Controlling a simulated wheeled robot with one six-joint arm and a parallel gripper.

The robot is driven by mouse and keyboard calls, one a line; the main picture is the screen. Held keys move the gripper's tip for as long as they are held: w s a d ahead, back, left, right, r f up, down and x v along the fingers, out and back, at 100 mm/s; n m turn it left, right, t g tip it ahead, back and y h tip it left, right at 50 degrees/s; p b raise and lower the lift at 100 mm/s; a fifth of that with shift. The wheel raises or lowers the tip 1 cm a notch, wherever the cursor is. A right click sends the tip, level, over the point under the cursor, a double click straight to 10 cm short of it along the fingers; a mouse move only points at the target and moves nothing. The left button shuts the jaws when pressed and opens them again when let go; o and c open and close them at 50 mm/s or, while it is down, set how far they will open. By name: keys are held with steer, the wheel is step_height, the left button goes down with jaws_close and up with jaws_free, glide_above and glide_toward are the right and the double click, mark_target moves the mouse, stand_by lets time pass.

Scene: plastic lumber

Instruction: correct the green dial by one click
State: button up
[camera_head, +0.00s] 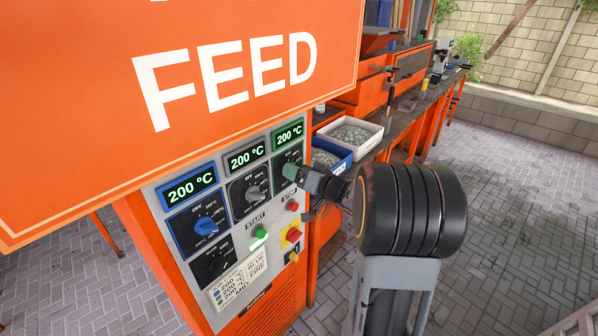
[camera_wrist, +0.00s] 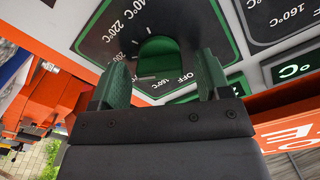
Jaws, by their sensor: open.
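The green dial (camera_wrist: 158,52) shows in the wrist view on a dark green-edged plate with marks such as 220 °C, 160 °C and OFF. My gripper (camera_wrist: 163,66) is open, with one green finger on each side of the dial. A gap shows between the dial and each finger, so I see no grip on it.
Below are a lit green start button (camera_head: 259,235) and a red button (camera_head: 293,235). A large orange FEED panel (camera_head: 120,120) overhangs. A white bin (camera_head: 350,134) stands behind.

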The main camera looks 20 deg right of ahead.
steer(key=c, duration=0.9)
steer(key=shift+a+n+b, duration=0.15)
steer(key=shift+n+b, duration=2.6)
steer(key=shift+n, duration=1.15)
steer(key=o, duration=0.9)
